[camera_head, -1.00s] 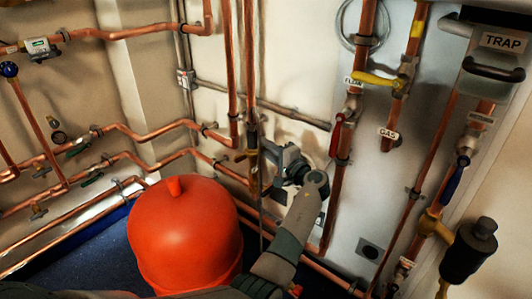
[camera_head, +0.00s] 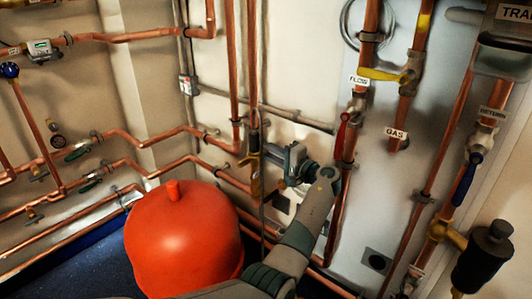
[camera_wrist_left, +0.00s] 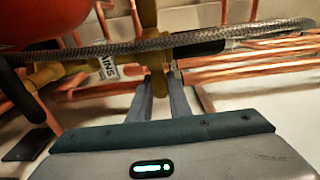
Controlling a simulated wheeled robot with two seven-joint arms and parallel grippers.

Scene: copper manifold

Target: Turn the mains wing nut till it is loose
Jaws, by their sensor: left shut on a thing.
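The mains wing nut (camera_wrist_left: 157,82) is a small brass piece on a brass valve body, next to a white tag reading MAINS (camera_wrist_left: 107,68), upside down in the left wrist view. My left gripper (camera_wrist_left: 162,92) is shut on the wing nut, one finger on each side. The gripper hides most of the wing nut there. My right gripper is not in view.
A large red tank (camera_head: 183,245) stands left of my left arm. A braided hose (camera_wrist_left: 200,36) crosses close beyond the fingers. A red-handled valve (camera_head: 343,133) on the flow pipe is close right of the gripper. Copper pipes run along both walls.

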